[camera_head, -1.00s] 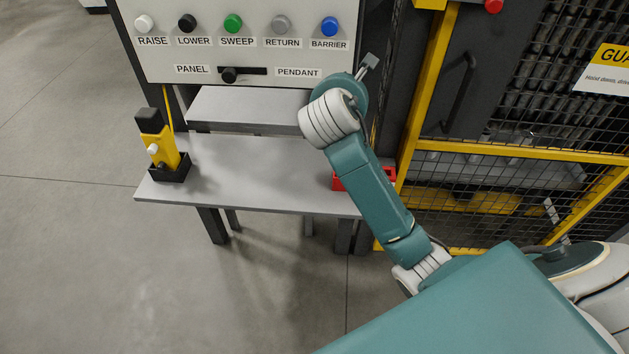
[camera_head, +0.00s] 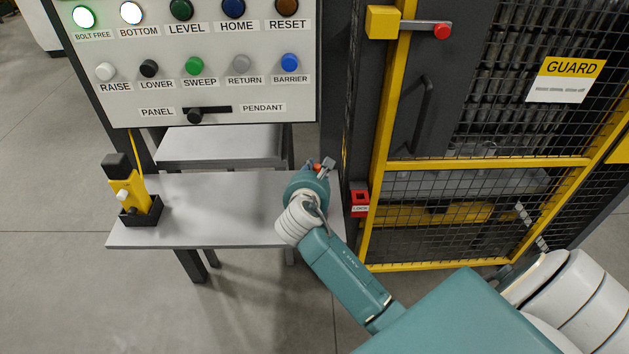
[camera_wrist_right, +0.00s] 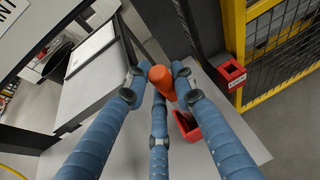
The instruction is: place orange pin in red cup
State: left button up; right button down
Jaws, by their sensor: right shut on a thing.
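My right gripper (camera_wrist_right: 160,72) is shut on the orange pin (camera_wrist_right: 160,83), which sits between its blue fingers. In the head view the right gripper (camera_head: 327,165) is over the right end of the grey table, with a bit of the orange pin (camera_head: 316,167) showing. A red open cup (camera_head: 360,199) labelled LOCK is fixed to the guard post, right of the gripper and apart from it. It also shows in the wrist view (camera_wrist_right: 230,73). A second red open holder (camera_wrist_right: 187,126) stands on the table below the pin; my arm hides it in the head view. My left gripper is not in view.
The grey table (camera_head: 220,205) is largely bare. A yellow pendant (camera_head: 128,188) stands in a black holder at its left end. A button panel (camera_head: 200,60) rises behind. The yellow-framed mesh guard (camera_head: 480,163) is close on the right.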

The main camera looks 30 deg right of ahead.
notch_tip(320, 180, down, 3)
jog(key=shift+r, duration=0.1)
jog(key=shift+f, duration=0.25)
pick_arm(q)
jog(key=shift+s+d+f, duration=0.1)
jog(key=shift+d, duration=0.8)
pick_arm(e)
jog(key=shift+f, duration=0.1)
jog(key=c, duration=1.5)
grip_release()
jog(key=shift+f, duration=0.1)
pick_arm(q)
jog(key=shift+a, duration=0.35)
pick_arm(e)
jog(key=shift+o, duration=0.2)
jog(key=shift+s+a, duration=0.1)
jog(key=shift+s, duration=0.05)
pick_arm(q)
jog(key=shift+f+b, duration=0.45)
jog(key=shift+b, duration=0.1)
pick_arm(e)
jog(key=v, duration=1.2)
jog(key=shift+r, duration=0.2)
